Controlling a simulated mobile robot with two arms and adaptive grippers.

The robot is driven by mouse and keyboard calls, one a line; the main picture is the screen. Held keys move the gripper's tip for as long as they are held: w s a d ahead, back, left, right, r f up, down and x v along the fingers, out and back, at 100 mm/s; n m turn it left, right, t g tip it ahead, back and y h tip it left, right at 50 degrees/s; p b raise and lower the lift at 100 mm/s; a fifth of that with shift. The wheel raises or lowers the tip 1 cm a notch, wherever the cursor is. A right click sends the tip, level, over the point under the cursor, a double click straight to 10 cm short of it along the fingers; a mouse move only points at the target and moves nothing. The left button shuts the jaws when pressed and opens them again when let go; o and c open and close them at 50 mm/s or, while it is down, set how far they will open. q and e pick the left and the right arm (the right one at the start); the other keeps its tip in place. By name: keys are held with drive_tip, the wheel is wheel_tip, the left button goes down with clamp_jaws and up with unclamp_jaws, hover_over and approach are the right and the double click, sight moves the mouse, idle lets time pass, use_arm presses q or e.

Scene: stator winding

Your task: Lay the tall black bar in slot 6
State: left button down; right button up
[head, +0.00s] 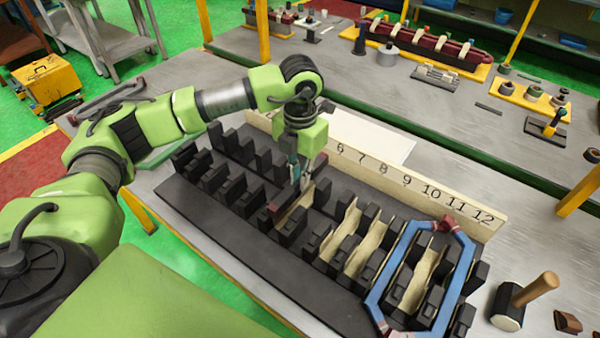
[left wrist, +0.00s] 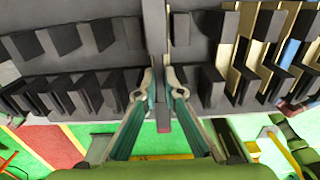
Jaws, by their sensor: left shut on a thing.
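My left gripper (head: 304,183) is over the middle of the black slotted block (head: 222,229), its fingers pointing down. It is shut on the tall black bar, which shows in the left wrist view (left wrist: 155,35) running lengthwise between the fingertips (left wrist: 161,88). A dark red end of the bar (head: 272,209) shows in the head view. I cannot tell how deep the bar sits. My right gripper is not in view.
Black posts crowd both sides of the gripper. Further beige-lined slots (head: 351,222) lie to the right. A blue coil frame (head: 459,274) with dark red corners lies over the right-hand slots.

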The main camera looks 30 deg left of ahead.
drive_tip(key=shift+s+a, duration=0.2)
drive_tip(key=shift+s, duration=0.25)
use_arm(q)
drive_tip(key=shift+f, duration=0.15)
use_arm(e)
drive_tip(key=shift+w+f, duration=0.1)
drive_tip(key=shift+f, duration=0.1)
use_arm(q)
drive_tip(key=shift+f+b, duration=0.4)
drive_tip(key=shift+b, duration=0.05)
drive_tip(key=shift+f+b, duration=0.3)
drive_tip(key=shift+f, duration=0.05)
drive_tip(key=shift+f+b, duration=2.2)
drive_tip(key=shift+f, duration=0.4)
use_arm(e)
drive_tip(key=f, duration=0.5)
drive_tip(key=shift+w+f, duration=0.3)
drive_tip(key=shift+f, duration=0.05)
use_arm(q)
drive_tip(key=shift+f+b, duration=0.55)
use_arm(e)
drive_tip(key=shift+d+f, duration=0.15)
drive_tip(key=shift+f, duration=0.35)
